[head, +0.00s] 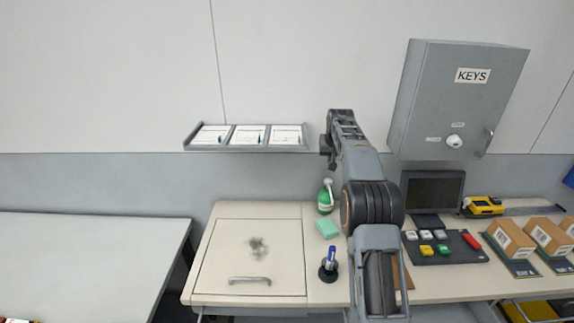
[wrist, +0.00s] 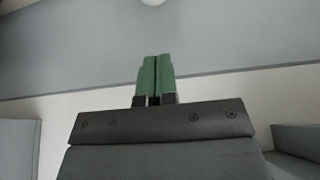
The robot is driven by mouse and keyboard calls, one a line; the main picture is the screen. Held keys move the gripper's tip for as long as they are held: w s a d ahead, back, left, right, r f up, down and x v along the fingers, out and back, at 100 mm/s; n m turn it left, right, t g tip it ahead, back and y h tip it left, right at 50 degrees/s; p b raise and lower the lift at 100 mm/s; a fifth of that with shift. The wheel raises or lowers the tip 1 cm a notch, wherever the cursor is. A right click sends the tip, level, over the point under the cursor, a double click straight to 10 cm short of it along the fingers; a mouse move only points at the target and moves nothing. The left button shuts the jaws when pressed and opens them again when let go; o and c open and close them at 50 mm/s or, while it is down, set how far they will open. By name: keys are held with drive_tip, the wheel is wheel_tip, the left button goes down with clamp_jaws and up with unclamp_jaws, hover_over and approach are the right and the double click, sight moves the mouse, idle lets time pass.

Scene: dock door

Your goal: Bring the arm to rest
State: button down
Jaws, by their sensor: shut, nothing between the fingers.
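My gripper (wrist: 154,78) shows in the wrist view with its two green fingers closed together and nothing between them. Its fingers point towards the wall. In the head view my arm rises from the bottom over the bench and reaches up and away, with its far end in front of the wall, between the paper tray and the key cabinet. The fingertips are hidden behind the arm in the head view. The gripper seems to touch nothing.
A grey KEYS cabinet (head: 447,100) hangs right of my arm; a wall tray (head: 247,149) with papers hangs left. On the bench (head: 205,285) stand a green spray bottle (head: 325,197), a green sponge (head: 328,229), a marker in a holder (head: 329,268), a monitor (head: 432,192) and several boxes (head: 510,240).

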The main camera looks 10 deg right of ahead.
drive_tip(key=f, duration=0.2)
drive_tip(key=s+f, duration=0.1)
drive_tip(key=shift+a+f+g, duration=0.1)
drive_tip(key=shift+f+g, duration=0.25)
drive_tip(key=shift+g, duration=0.05)
drive_tip(key=s+a+b, duration=0.1)
drive_tip(key=s+a, duration=0.3)
drive_tip(key=s, duration=0.9)
drive_tip(key=s+a+n+b, duration=0.1)
drive_tip(key=s+a, duration=0.4)
drive_tip(key=s, duration=0.8)
drive_tip(key=s+a+f+n+t+b, duration=0.1)
drive_tip(key=s+a, duration=0.4)
drive_tip(key=s, duration=0.7)
drive_tip(key=shift+s+y+b, duration=0.4)
drive_tip(key=shift+b, duration=0.35)
